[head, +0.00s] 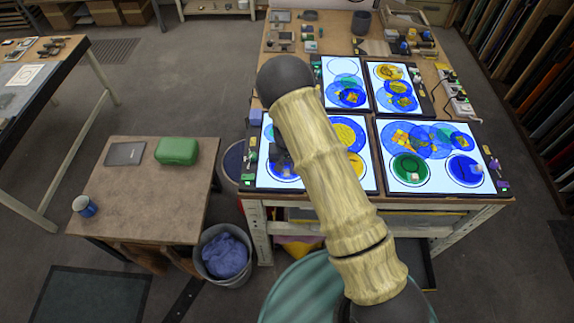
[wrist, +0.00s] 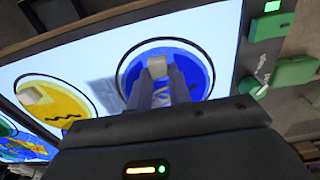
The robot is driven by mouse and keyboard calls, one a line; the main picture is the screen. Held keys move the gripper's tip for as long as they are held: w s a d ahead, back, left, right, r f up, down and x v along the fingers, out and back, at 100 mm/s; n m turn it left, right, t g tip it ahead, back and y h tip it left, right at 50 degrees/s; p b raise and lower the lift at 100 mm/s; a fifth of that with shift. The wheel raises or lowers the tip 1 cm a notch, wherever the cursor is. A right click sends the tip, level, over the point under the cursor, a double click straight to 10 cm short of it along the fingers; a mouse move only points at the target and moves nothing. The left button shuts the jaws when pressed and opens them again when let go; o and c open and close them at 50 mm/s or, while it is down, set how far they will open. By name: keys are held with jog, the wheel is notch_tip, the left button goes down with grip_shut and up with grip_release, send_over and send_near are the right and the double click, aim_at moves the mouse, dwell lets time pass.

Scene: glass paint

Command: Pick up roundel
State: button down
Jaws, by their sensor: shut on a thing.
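In the wrist view, a blue roundel (wrist: 203,82) with a yellow patch and a pale block-shaped knob (wrist: 157,66) appears within a black circle on a lit white panel (wrist: 222,35). My gripper (wrist: 160,80) is shut on this roundel at its knob; the fingers hide part of its middle. I cannot tell whether the roundel touches the panel. In the head view, my gripper (head: 281,158) is dark and partly hidden by my arm, over the front left panel (head: 310,184). A yellow roundel (wrist: 62,104) with its own pale knob lies beside it in the wrist view.
The front right panel (head: 436,186) holds a green roundel (head: 405,166), a blue roundel (head: 462,164) and overlapping blue discs. Two smaller lit panels stand behind. Green items (wrist: 272,25) line the panel's edge. A side table (head: 140,205) with a green case (head: 177,151) stands left.

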jog(key=shift+r, duration=0.15)
notch_tip(320, 180, up, 10)
jog(key=b, duration=0.3)
dwell(0.7)
